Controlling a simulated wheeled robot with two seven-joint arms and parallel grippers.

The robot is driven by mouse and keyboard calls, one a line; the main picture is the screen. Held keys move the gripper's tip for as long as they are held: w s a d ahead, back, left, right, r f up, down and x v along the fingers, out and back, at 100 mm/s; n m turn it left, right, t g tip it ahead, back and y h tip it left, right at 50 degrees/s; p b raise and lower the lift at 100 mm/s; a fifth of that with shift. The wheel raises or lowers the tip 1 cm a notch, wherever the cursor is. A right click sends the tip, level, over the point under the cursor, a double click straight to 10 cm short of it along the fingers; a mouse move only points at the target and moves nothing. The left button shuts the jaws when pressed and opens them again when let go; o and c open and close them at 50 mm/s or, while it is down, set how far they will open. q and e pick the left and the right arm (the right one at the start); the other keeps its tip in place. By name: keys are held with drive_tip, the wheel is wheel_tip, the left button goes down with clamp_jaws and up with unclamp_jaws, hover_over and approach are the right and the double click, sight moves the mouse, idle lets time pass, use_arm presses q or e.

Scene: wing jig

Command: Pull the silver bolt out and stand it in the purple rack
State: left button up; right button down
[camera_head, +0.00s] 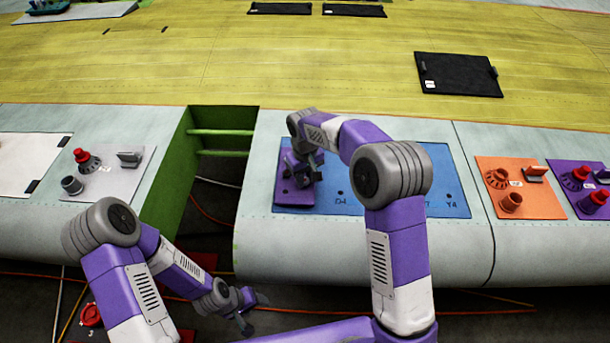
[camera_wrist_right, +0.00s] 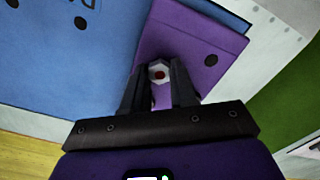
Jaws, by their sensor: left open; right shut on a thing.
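The purple rack (camera_head: 292,198) lies at the left end of the blue panel (camera_head: 340,205) in the head view. In the right wrist view the rack (camera_wrist_right: 205,38) shows dark holes in its top. My right gripper (camera_head: 303,172) is over the rack. In the right wrist view its fingers (camera_wrist_right: 160,90) are shut on the silver bolt (camera_wrist_right: 158,72), whose round end with a reddish centre shows between the tips. I cannot tell whether the bolt sits in a rack hole. My left gripper (camera_head: 247,308) is open and empty, low in front of the wing's edge.
The blue panel has several dark holes. Left of it is a green-walled gap (camera_head: 225,125) in the wing. A grey plate (camera_head: 105,170) with knobs lies further left. An orange plate (camera_head: 520,190) and a purple plate (camera_head: 580,190) with fittings lie at the right.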

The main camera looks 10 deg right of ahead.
drive_tip(key=shift+f, duration=0.15)
drive_tip(key=c, duration=0.8)
unclamp_jaws()
wheel_tip(320, 180, up, 8)
drive_tip(key=shift+f, duration=0.2)
drive_tip(key=shift+r, duration=0.1)
wheel_tip(320, 180, up, 7)
drive_tip(key=p, duration=0.5)
drive_tip(key=shift+p, duration=0.35)
